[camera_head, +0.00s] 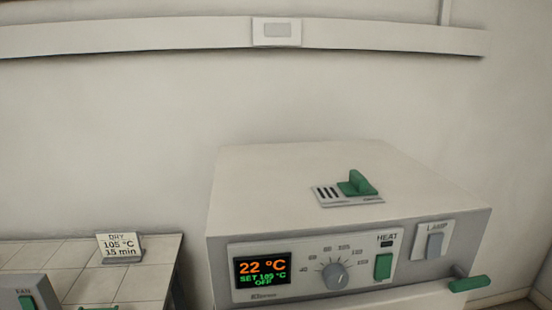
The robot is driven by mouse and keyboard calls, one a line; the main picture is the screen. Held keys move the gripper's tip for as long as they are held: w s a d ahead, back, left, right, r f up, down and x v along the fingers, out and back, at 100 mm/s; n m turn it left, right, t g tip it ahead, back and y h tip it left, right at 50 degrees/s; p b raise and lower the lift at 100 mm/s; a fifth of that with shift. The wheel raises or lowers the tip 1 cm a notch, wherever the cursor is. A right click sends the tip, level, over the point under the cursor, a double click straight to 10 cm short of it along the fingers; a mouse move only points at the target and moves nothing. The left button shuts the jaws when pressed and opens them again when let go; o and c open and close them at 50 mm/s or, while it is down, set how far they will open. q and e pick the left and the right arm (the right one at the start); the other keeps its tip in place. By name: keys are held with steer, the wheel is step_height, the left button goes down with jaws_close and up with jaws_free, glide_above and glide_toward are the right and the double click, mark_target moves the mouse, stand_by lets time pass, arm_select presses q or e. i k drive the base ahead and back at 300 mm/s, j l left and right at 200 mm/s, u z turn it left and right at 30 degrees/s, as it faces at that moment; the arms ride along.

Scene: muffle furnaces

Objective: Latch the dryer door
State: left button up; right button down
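The dryer (310,175) is a pale box with a grey front panel. Its display (263,270) reads 22 °C, SET 105 °C, OFF. A green handle (468,284) sticks out to the right at the lower right of the panel, on a small grey mount. Below the panel, only the top strip of what looks like the door (400,296) shows; the rest is cut off by the frame. I cannot tell whether the door is latched. Neither of my grippers is in view.
The panel has a grey dial (335,276), a green heat switch (383,266) and a grey lamp switch (435,245). A green lever (356,183) stands on the dryer's top. At left, a tiled bench (60,256) holds a sign (120,248) and part of a grey device (28,292).

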mark_target(462, 285)
steer(key=z, duration=1.25)
steer(key=l+u, duration=0.35)
steer(key=l, duration=0.55)
steer(key=l+u, duration=0.35)
steer(key=l, duration=0.55)
